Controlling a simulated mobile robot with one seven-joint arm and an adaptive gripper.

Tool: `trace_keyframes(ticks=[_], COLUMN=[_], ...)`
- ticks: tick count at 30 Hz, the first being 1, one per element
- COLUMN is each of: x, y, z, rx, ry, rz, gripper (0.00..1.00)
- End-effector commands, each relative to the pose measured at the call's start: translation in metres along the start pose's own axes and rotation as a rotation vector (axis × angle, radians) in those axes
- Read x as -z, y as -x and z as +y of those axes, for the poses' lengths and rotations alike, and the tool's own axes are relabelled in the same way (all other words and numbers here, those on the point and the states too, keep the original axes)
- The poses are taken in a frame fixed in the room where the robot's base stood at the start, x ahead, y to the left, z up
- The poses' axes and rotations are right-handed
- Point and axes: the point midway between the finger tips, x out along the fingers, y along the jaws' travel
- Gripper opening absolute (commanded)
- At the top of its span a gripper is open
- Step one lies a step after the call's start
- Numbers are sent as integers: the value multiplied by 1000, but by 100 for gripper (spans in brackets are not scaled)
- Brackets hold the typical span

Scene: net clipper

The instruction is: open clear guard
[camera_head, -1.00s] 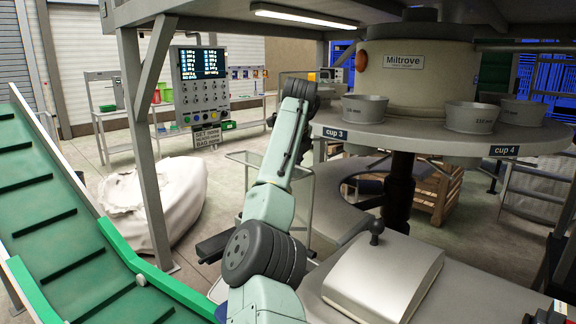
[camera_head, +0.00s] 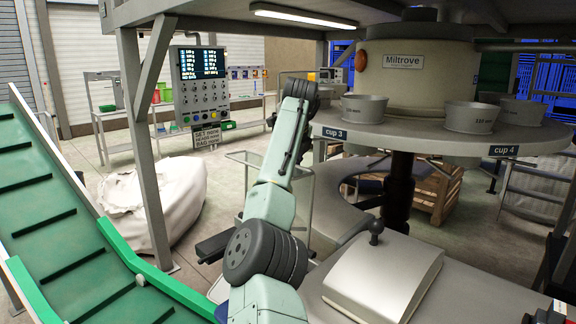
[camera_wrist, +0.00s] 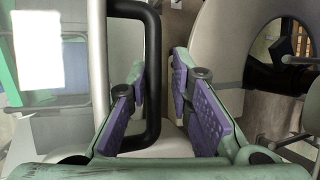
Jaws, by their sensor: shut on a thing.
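The clear guard is a see-through panel in a thin pale frame (camera_head: 312,205), standing beyond my arm under the machine's round table in the head view. In the wrist view its pale upright frame edge (camera_wrist: 98,60) runs down the left, with the clear pane (camera_wrist: 70,85) beside it. A black bar handle (camera_wrist: 153,70) stands upright on that edge. My gripper (camera_wrist: 158,88) has its purple-padded fingers on both sides of the handle bar and is shut on it. The exact contact is partly hidden. The head view does not clearly show my gripper.
The round table (camera_head: 420,137) carries several cups. A metal box with a black knob (camera_head: 385,275) sits at the front right. A green conveyor (camera_head: 70,240) lies left, beside a grey post (camera_head: 142,150). A white sack (camera_head: 160,200) rests on the floor behind it.

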Motion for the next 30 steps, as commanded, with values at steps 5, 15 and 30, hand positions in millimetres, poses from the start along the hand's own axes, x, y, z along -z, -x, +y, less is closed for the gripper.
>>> trace_keyframes(ticks=[5, 15, 30], x=[10, 10, 10], y=[-9, -9, -9], z=[-8, -8, -8], rx=[22, 22, 19], ry=[-9, -9, -9], rz=[20, 20, 20], gripper=[0, 0, 29])
